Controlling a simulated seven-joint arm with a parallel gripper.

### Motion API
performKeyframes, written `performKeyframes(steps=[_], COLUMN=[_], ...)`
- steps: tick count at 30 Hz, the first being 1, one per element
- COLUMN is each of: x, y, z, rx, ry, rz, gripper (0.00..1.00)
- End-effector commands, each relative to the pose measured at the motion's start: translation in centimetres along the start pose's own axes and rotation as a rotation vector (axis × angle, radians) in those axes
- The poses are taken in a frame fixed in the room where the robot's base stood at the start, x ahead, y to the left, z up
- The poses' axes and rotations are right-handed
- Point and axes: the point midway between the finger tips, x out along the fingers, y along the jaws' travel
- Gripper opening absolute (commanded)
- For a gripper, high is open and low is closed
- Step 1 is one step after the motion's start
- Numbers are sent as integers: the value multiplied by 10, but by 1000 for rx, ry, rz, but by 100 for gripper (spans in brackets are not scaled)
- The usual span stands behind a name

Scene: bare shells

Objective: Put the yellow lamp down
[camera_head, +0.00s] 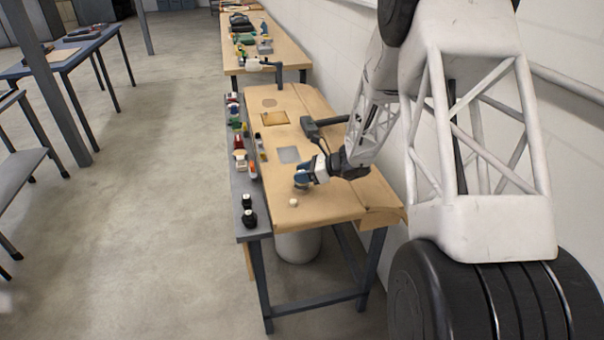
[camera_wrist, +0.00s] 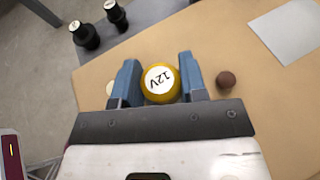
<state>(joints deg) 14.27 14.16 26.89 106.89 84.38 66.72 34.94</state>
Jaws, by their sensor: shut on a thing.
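The yellow lamp (camera_wrist: 173,94) is a round yellow thing with a white disc marked "12V", seen from above in the wrist view. My gripper (camera_wrist: 160,82) has its two blue fingers on either side of the lamp and is shut on it. In the head view my gripper (camera_head: 301,179) is over the near part of the wooden bench top (camera_head: 335,208). The lamp is mostly hidden by the fingers there. I cannot tell whether the lamp touches the bench.
A small brown ball (camera_wrist: 226,79) lies right of the fingers. A pale ball (camera_head: 293,202) lies near the bench's front. Two black bottles (camera_head: 248,210) stand on the grey side shelf (camera_head: 243,183). A light grey square (camera_head: 289,155) lies farther back.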

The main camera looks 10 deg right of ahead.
Motion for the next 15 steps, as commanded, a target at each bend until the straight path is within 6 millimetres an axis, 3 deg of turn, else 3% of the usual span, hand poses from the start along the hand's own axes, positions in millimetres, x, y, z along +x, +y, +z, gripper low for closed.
performKeyframes(steps=[9, 10, 14, 15], x=[3, 2, 2, 2], y=[0, 0, 0, 0], z=[-6, -6, -6, -6], rx=[0, 0, 0, 0], ry=[0, 0, 0, 0], rz=[0, 0, 0, 0], gripper=[15, 43, 63, 64])
